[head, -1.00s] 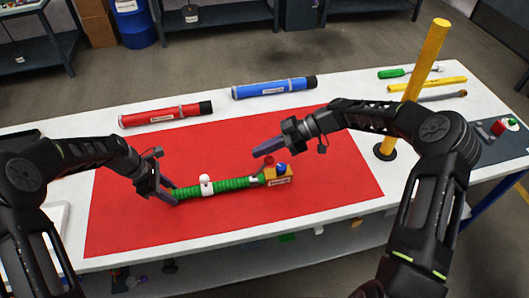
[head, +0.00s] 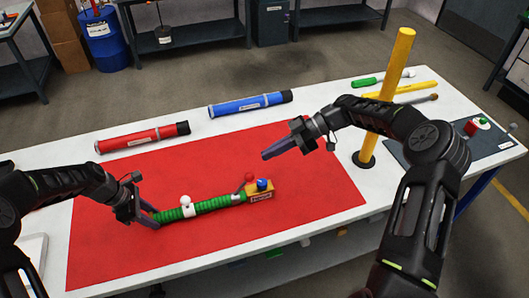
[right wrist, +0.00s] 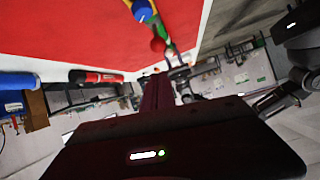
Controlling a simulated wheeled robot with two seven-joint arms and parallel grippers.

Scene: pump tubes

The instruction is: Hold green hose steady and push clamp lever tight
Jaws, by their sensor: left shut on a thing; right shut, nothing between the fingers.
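The green ribbed hose (head: 212,205) lies on the red mat, with its right end at a yellow-orange block (head: 260,193). A blue knob (head: 263,184) sits on the block. A red ball knob (head: 250,177), seemingly on the clamp lever, stands beside it at the hose end. A white collar with a white ball (head: 186,200) sits around the hose's left part. My left gripper (head: 147,216) is shut on the hose's left end. My right gripper (head: 270,154) is shut and empty, apart from the block. The right wrist view shows the blue knob (right wrist: 143,11) and red knob (right wrist: 157,44).
A red tube (head: 142,138) and a blue tube (head: 250,104) lie behind the red mat (head: 315,195). A yellow post (head: 386,95) stands right of my right gripper. Tools lie at the back right. The mat's right part is clear.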

